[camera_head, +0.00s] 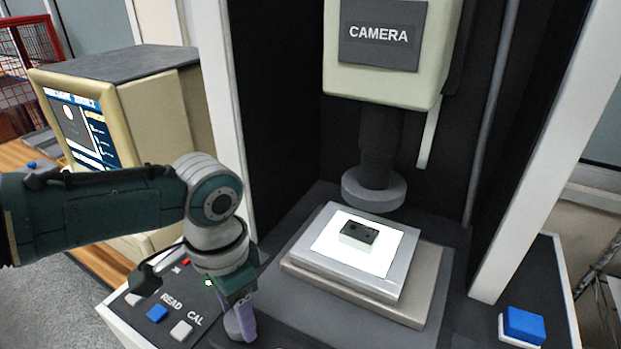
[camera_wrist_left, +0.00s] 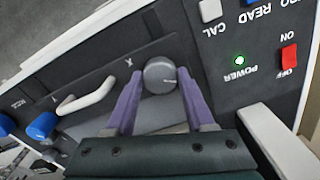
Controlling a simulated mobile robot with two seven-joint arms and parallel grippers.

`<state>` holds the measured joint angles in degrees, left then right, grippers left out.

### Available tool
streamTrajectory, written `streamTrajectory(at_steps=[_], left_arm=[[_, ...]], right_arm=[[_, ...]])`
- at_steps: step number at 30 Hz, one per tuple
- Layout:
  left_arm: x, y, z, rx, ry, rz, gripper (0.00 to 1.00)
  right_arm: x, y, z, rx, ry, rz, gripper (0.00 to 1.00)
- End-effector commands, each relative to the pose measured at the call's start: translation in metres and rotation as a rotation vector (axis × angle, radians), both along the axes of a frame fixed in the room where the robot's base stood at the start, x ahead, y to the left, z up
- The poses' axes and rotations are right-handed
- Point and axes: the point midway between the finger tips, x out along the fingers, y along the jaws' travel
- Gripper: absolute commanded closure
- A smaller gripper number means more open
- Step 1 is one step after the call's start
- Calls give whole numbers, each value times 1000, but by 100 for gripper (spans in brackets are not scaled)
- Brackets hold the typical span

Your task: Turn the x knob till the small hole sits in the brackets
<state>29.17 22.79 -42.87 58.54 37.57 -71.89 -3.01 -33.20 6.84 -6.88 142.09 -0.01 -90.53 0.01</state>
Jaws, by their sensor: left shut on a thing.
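My left gripper (camera_head: 238,326) reaches down to the front control panel. In the left wrist view its two purple fingers (camera_wrist_left: 160,90) are closed on either side of a round grey knob (camera_wrist_left: 160,75) with a pale pointer mark. An "X" label is printed beside this knob. In the head view the knob (camera_head: 232,327) is partly hidden by the gripper. A small dark block (camera_head: 358,233) with holes lies on the lit stage (camera_head: 394,272) under the camera. My right gripper is out of view.
The panel carries a blue READ button (camera_head: 157,313), a pale CAL button (camera_head: 181,330), a red power switch (camera_wrist_left: 289,57) and a lit green lamp (camera_wrist_left: 239,60). A white lever (camera_wrist_left: 88,98) and a blue knob (camera_wrist_left: 42,126) sit beside the X knob. A blue button (camera_head: 523,324) is at the right.

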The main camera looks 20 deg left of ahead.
Motion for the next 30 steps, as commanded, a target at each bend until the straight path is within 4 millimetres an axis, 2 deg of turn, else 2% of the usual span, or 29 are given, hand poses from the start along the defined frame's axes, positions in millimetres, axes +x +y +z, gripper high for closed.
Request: streamTrajectory(at_steps=[20, 21, 28, 30], left_arm=[[1, -1, 1, -3, -2, 59, 100], [1, -1, 1, -3, -2, 59, 43], [1, -1, 0, -2, -1, 59, 17], [0, -1, 0, -2, -1, 59, 16]], right_arm=[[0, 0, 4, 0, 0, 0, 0], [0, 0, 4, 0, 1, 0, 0], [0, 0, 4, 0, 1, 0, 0], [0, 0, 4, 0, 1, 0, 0]])
